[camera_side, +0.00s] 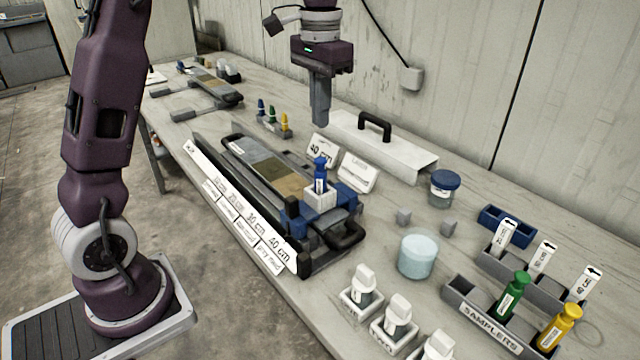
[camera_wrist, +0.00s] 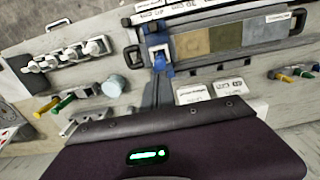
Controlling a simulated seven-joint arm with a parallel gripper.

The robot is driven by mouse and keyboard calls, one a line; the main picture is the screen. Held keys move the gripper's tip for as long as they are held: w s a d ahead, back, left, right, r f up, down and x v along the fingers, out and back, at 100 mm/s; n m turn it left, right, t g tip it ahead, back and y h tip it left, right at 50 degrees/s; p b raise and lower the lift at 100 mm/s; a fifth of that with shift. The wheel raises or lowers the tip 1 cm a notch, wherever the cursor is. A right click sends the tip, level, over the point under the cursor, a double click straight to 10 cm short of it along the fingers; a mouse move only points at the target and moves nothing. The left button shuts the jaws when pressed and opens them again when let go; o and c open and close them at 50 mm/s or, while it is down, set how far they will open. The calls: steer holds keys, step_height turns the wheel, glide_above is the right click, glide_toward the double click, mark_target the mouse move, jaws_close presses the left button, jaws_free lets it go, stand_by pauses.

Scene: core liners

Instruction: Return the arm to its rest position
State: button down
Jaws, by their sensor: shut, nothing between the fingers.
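My gripper (camera_side: 320,112) is shut and empty, pointing down high above the bench, in the upper middle of the side view. It hangs above and behind the core liner tray (camera_side: 262,170), apart from everything. The tray also shows at the top of the wrist view (camera_wrist: 290,42). A blue-handled sampler (camera_side: 320,172) stands upright in a white block at the tray's near end. A green sampler (camera_side: 513,296) and a yellow sampler (camera_side: 558,328) stand in the grey rack labelled SAMPLERS (camera_side: 462,296). In the wrist view my gripper's dark housing fills the bottom.
A white lid with a black handle (camera_side: 375,128), a blue-capped jar (camera_side: 445,188), a pale blue cup (camera_side: 417,257) and several white-capped bottles (camera_side: 397,312) stand on the bench. A wall (camera_side: 480,80) is behind. Small coloured samplers (camera_side: 272,116) stand farther back. The air around my gripper is clear.

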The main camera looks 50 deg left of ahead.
steer(key=s+d+r+t, duration=0.2)
steer(key=s+d, duration=0.1)
steer(key=s, duration=0.4)
steer(key=s+d+r+t, duration=0.1)
steer(key=s+d+r, duration=0.2)
steer(key=s, duration=0.4)
steer(key=s+d+f+t, duration=0.2)
steer(key=s+f, duration=0.3)
steer(key=s, duration=0.6)
steer(key=shift+d+f+t, duration=0.25)
steer(key=shift+d+t, duration=0.05)
steer(key=shift+d, duration=0.05)
